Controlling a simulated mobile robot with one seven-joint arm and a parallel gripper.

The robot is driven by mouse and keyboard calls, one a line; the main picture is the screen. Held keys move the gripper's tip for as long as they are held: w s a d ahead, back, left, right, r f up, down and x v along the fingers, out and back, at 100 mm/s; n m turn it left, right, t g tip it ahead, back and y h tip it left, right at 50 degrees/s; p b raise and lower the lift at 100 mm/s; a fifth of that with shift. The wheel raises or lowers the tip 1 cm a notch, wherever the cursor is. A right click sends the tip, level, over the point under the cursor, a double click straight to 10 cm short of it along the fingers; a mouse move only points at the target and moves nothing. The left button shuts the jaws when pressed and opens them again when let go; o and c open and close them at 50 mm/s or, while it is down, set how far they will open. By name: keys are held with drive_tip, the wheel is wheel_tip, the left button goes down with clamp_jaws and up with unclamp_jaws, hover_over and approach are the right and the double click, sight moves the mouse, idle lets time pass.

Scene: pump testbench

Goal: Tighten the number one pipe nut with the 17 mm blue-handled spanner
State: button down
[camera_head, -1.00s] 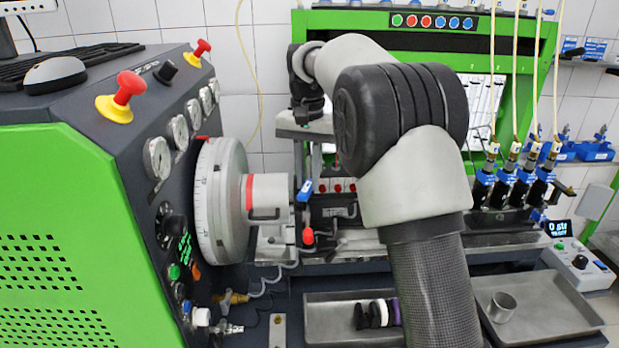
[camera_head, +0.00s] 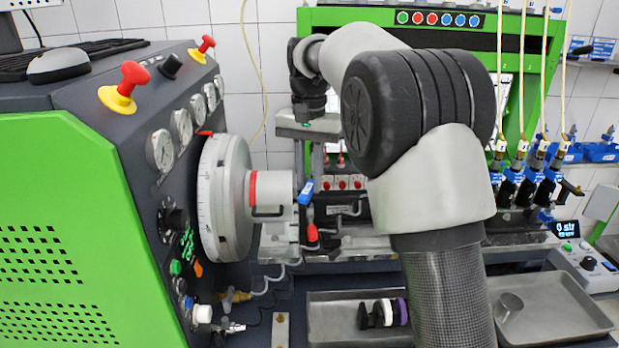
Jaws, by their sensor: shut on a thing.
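My gripper (camera_head: 309,112) is small and dark at the end of my arm, left of my elbow, pointing down over the grey bench fixture. Its fingers are too small to make out. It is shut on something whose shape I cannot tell. No blue-handled spanner can be made out for certain. A blue piece (camera_head: 306,192) stands below my gripper, above a red-ended part (camera_head: 312,235). I cannot tell whether this blue piece is a handle or part of the bench. The number one pipe nut cannot be picked out; my arm covers much of the fixture.
The large graduated wheel (camera_head: 222,198) and its coupling stand left of the fixture. A metal tray (camera_head: 335,325) holds black, white and purple round pieces. Another tray (camera_head: 555,312) holds a metal cup (camera_head: 507,306). Upright hoses with blue-black injectors (camera_head: 525,185) stand at the right.

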drive_tip(key=shift+s+a+r+p, duration=0.15)
drive_tip(key=shift+s+r+p, duration=0.35)
drive_tip(key=shift+r, duration=0.35)
drive_tip(key=shift+s+a+r+p, duration=0.2)
drive_tip(key=shift+s+r+p, duration=0.2)
drive_tip(key=shift+r, duration=0.45)
drive_tip(key=shift+s+a+r+p, duration=0.15)
drive_tip(key=shift+s+r+p, duration=0.35)
drive_tip(key=shift+r, duration=0.35)
